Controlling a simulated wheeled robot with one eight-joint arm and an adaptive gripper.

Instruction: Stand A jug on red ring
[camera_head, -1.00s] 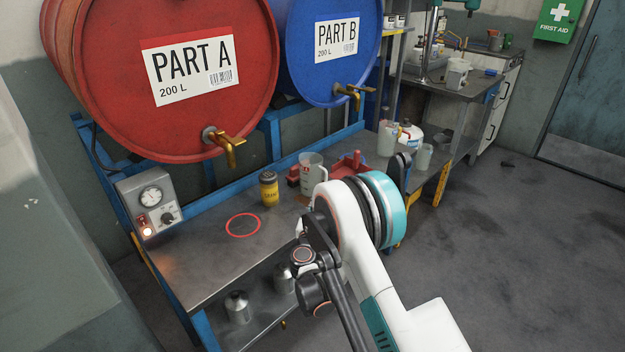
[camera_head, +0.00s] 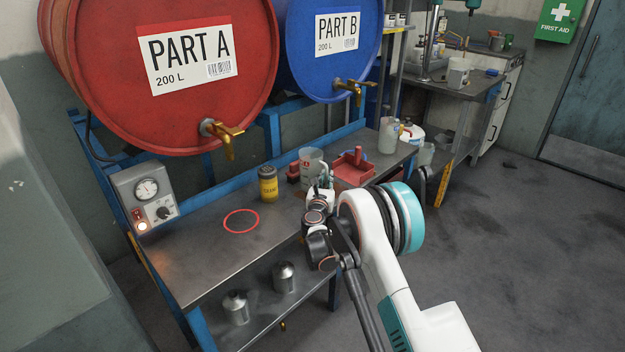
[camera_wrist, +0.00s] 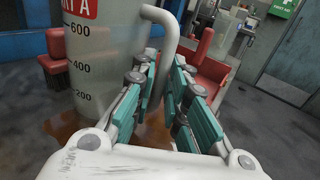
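The jug (camera_head: 309,160) is a clear grey measuring jug with a red Part A label and stands on the bench. In the wrist view the jug (camera_wrist: 105,55) is upright at the left, its grey handle (camera_wrist: 170,35) towards the right. My gripper (camera_head: 324,185) is at the jug's near side. In the wrist view my gripper (camera_wrist: 163,85) has its teal-padded fingers apart, one on each side of the handle; I cannot tell whether they touch it. The red ring (camera_head: 228,231) is a bare outline on the bench top, left of the jug.
A yellow tin (camera_head: 268,185) stands between the ring and the jug. A red tray-like fixture (camera_head: 353,170) is right of the jug. A gauge box (camera_head: 146,197) sits at the bench's left. The red Part A drum (camera_head: 110,110) has its tap (camera_head: 222,135) above the bench.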

